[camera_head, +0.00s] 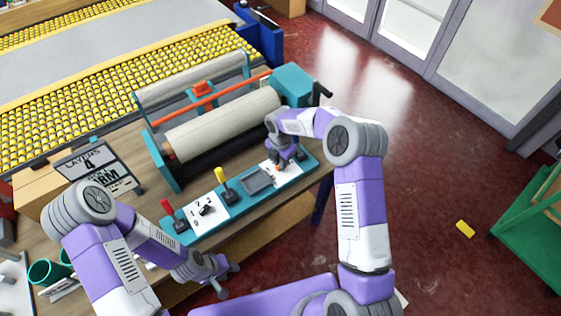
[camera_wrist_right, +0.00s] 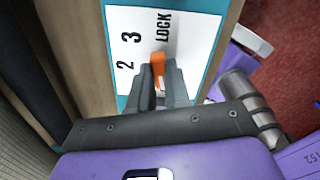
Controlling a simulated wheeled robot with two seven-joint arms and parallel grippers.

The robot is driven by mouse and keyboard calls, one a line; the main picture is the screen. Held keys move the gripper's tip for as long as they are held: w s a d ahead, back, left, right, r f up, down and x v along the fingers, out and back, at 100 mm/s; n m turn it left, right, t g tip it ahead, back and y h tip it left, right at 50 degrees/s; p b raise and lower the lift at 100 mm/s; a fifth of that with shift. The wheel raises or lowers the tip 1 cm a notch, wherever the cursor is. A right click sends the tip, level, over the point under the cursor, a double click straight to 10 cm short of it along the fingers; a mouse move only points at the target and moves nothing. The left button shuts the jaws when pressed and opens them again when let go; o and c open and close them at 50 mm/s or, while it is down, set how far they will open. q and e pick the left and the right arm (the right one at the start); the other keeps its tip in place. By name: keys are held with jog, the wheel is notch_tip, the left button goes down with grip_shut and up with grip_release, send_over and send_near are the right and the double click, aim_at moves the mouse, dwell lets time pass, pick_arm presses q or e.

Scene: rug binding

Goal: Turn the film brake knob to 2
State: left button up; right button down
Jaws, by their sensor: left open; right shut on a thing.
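A knob with an orange pointer (camera_wrist_right: 157,68) sits on a white plate (camera_wrist_right: 195,50) marked 2, 3 and LOCK in the right wrist view. The pointer's tip points toward LOCK rather than 2. My right gripper (camera_wrist_right: 164,92) is shut on this knob, with a finger on each side; the fingers hide much of it. In the head view, my right gripper (camera_head: 281,163) is at the right end of the teal control panel (camera_head: 238,203). My left gripper (camera_head: 229,281) is open and empty, apart from the panel, near the bench front. No film brake wording is readable.
The panel also carries a red lever (camera_head: 167,207), a black knob (camera_head: 205,210) on a numbered plate and a yellow-topped lever (camera_head: 222,178). Behind stands a roller machine (camera_head: 225,122). A layers sign (camera_head: 98,168) and teal cups (camera_head: 45,271) are at left.

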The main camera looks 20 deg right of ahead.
jog(key=m, duration=0.5)
jog(key=shift+b, duration=0.4)
jog(key=m, duration=0.4)
jog(key=shift+b, duration=0.3)
jog(key=m, duration=0.9)
jog(key=shift+m+b, duration=0.3)
jog(key=shift+b, duration=0.05)
jog(key=c, duration=1.1)
grip_release()
